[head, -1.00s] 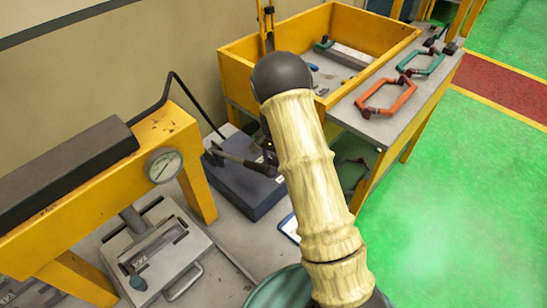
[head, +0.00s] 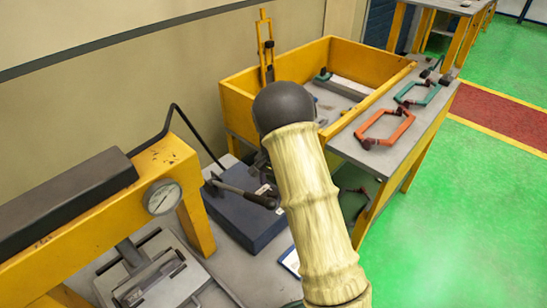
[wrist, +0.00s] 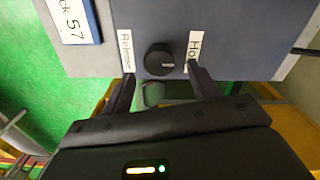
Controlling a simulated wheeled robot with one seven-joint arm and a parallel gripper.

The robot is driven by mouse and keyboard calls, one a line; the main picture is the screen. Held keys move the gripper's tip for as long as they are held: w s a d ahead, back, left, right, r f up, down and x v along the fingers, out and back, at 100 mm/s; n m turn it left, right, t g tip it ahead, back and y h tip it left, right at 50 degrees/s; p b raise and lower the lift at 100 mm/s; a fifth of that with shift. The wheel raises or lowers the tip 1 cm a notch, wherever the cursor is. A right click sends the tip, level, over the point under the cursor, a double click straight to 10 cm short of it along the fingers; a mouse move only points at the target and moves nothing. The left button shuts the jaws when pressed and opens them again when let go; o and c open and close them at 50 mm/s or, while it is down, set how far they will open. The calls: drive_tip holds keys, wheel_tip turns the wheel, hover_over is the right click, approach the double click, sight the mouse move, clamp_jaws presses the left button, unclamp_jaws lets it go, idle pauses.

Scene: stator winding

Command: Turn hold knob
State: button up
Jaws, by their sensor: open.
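The hold knob (wrist: 159,59) is a round black dial on the face of a grey-blue box (wrist: 235,45) in the wrist view. It sits between a white label reading "Release" on its left and a partly covered label starting "Ho" (wrist: 193,48) on its right. My gripper (wrist: 160,74) is open, with one fingertip on each side just below the knob and nothing seen between them. Whether either finger touches the knob cannot be told. In the head view the box (head: 228,212) with a black lever stands on the bench; my arm hides the gripper and the knob there.
A yellow press frame with a gauge (head: 161,197) stands at the left. A yellow-walled bin (head: 240,100) is behind my arm. An orange clamp (head: 384,127) and a green clamp (head: 417,92) lie on the side table. Green floor at the right is open.

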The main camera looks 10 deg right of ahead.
sight(273, 191)
wheel_tip(273, 191, up, 14)
drive_tip(key=b, duration=0.1)
drive_tip(key=shift+r+b, duration=0.15)
drive_tip(key=shift+b, duration=0.15)
